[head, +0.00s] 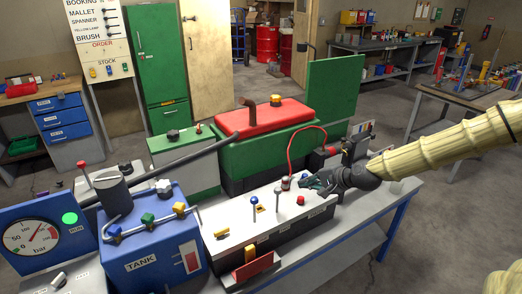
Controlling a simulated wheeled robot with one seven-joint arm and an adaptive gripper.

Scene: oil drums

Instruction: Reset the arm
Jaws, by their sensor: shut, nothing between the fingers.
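My gripper (314,181) is at the end of my arm, which reaches in from the right in the head view. The gripper is dark and small in the picture. It is shut with nothing in it, above the right part of a white-topped control box (233,241). A red button (300,200) sits on the box just below and left of the gripper. A blue-knobbed lever (254,202) stands further left on the box. I cannot tell whether the gripper touches anything.
A blue tank (150,235) with coloured valves and a pressure gauge (38,240) stand left. A green machine with a red top (262,119) stands behind the box. A red cable (320,131) arches near the gripper. Grey floor (440,240) is clear at right.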

